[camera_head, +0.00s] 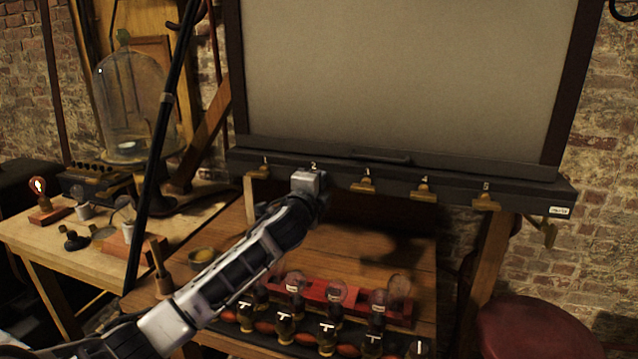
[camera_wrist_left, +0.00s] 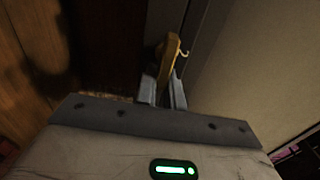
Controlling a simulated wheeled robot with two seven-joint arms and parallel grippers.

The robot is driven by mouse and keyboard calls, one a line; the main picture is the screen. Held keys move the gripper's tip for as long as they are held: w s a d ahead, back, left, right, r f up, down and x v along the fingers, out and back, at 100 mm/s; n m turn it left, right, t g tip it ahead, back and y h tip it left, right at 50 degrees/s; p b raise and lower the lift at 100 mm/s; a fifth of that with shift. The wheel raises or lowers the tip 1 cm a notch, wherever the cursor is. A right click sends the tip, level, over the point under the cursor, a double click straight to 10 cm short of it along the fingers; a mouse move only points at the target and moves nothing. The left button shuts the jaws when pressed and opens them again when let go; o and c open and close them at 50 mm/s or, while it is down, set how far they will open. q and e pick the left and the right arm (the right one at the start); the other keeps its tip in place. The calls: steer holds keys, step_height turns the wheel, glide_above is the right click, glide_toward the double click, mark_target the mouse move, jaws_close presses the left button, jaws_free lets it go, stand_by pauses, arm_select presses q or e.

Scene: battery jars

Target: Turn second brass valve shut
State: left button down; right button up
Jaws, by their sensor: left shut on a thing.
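A dark rail (camera_head: 395,180) under the large pale panel carries a row of brass valves numbered 1 to 5. My left gripper (camera_head: 310,178) is at the rail below the number 2 and hides the second valve in the head view. In the left wrist view the brass valve (camera_wrist_left: 168,60) stands up between the two fingers of my left gripper (camera_wrist_left: 163,92), which are shut on it. The first valve (camera_head: 258,173) is left of the gripper. The third valve (camera_head: 363,185) is right of it, then the fourth (camera_head: 420,193) and fifth (camera_head: 487,203). My right gripper is not in view.
Several glass jars and dark-bodied pieces stand around a red rack (camera_head: 345,303) on the wooden bench below. A glass bell jar (camera_head: 135,95) and a lit bulb (camera_head: 38,187) are on the left table. A red round stool (camera_head: 535,328) is at lower right.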

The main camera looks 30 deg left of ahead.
arm_select(q)
steer(key=shift+f, duration=0.1)
steer(key=c, duration=1.5)
jaws_free()
steer(key=shift+s, duration=0.1)
steer(key=b+v, duration=0.2)
steer(key=v, duration=1.4)
